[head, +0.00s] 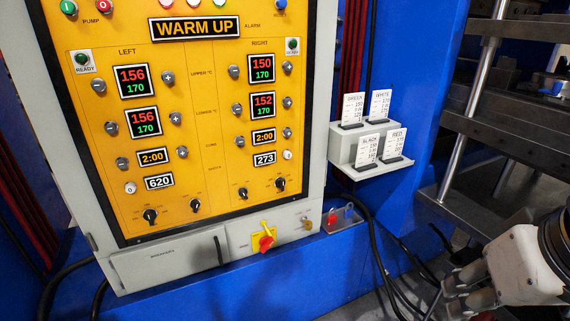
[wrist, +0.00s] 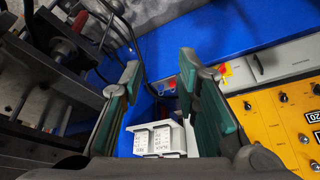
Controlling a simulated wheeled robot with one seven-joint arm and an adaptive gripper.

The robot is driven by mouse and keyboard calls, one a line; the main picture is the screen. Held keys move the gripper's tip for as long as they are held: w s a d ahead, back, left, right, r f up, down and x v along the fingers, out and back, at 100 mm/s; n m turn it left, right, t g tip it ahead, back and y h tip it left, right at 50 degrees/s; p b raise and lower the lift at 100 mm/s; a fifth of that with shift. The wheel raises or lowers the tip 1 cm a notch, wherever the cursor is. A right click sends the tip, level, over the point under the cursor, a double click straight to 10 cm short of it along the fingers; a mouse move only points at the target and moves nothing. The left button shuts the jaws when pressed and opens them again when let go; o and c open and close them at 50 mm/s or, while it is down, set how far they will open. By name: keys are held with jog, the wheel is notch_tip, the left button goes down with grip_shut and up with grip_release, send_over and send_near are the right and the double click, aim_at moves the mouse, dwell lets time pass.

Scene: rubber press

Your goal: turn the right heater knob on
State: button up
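The yellow control panel (head: 205,160) fills the left of the head view. Its RIGHT column has two black knobs low down, the inner knob (head: 243,193) and the outer knob (head: 280,184); their labels are too small to read, so I cannot tell which is the heater knob or its setting. The panel also shows upside down at the right edge of the wrist view (wrist: 280,125). My gripper (head: 452,291) is at the lower right of the head view, well away from the panel. In the wrist view my gripper (wrist: 158,66) is open and empty, fingers wide apart.
A white card rack (head: 370,172) juts from the blue frame right of the panel. A red-and-yellow switch (head: 266,242) and a small grey box (head: 342,218) sit below. Black cables hang there. Metal press plates and a rod (head: 468,120) stand at right.

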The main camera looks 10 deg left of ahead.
jog(key=w+a+f+n+t+y+b, duration=0.1)
jog(key=w+a+f+t+b, duration=0.15)
jog(key=w, duration=0.55)
jog(key=w+a+f+n+t+y+b, duration=0.1)
jog(key=w+a+f+n, duration=0.2)
jog(key=w, duration=0.6)
jog(key=n+t+y+b, duration=0.7)
jog(key=y+b, duration=0.1)
jog(key=b, duration=0.2)
send_near(245, 196)
jog(key=shift+h, duration=0.4)
jog(key=x, duration=0.8)
jog(key=shift+w+a+r, duration=0.1)
jog(key=shift+a+r, duration=0.15)
jog(key=shift+a, duration=0.1)
jog(key=shift+c, duration=0.3)
grip_shut()
